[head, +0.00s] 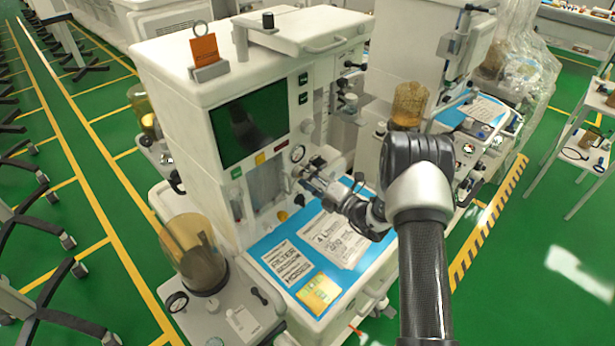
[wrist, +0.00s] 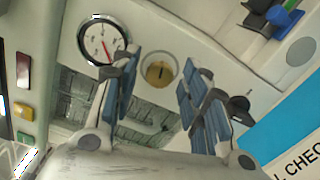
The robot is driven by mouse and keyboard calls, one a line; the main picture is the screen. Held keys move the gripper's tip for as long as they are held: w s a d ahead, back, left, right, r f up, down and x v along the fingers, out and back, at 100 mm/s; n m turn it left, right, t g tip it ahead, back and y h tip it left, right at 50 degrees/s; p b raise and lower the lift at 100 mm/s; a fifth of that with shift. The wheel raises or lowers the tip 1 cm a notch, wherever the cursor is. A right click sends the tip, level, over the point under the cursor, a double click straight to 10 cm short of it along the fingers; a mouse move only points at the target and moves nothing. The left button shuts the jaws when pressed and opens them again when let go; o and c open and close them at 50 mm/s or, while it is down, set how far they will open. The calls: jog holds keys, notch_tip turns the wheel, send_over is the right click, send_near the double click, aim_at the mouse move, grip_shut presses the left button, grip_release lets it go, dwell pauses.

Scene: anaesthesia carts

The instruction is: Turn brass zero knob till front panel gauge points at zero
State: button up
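The round front panel gauge (wrist: 103,40) has a white face, a dark rim and a red needle slanting towards the lower part of the dial in the wrist view. Its numbers are too small to read. It also shows in the head view (head: 297,154). The brass knob (wrist: 159,71) sits on the panel right of the gauge, with a dark slot mark on its face. My gripper (wrist: 158,78) is open, its blue-padded fingers on either side of the knob in the picture. The knob appears beyond the fingertips; I see no contact. In the head view my gripper (head: 312,178) is close to the panel.
The cart's blue worktop (head: 261,246) with paper sheets lies below my arm. A dark screen (head: 250,122) is left of the gauge. An amber canister (head: 194,252) stands at front left. A dark knob (wrist: 239,104) is beside my right finger.

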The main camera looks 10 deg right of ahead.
jog(key=shift+s+d, duration=0.1)
jog(key=v, duration=1.1)
jog(key=shift+s+d, duration=0.2)
jog(key=shift+s, duration=0.15)
